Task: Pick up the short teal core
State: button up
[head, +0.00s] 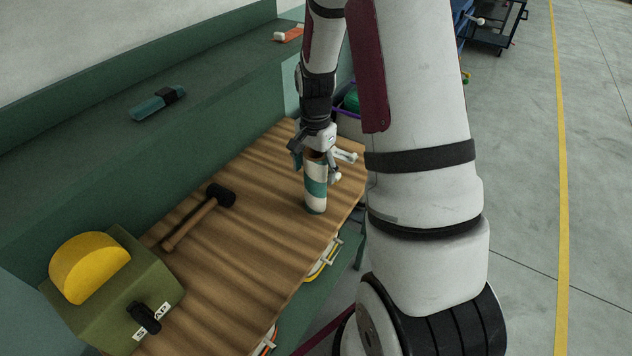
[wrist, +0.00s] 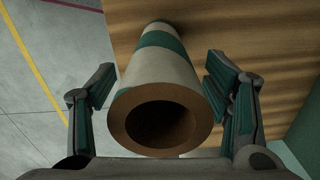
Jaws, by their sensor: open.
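The teal core (head: 315,196) is a cream tube with teal bands and a brown inner wall. It stands upright on the wooden bench top near its right edge. My gripper (head: 317,160) is above the bench at the core's upper end, pointing down. In the wrist view the core (wrist: 175,77) shows end-on, its open top facing the camera. The open fingers stand on either side of it, with a gap on the left and a smaller one on the right. I cannot tell whether the right finger touches it.
A mallet (head: 200,215) lies on the wooden bench (head: 230,265) left of the core. A green box with a yellow half-disc (head: 90,267) stands at the near left. A teal tool (head: 158,103) lies on the green ledge behind.

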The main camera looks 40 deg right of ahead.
grip_shut()
jog(key=shift+r, duration=0.15)
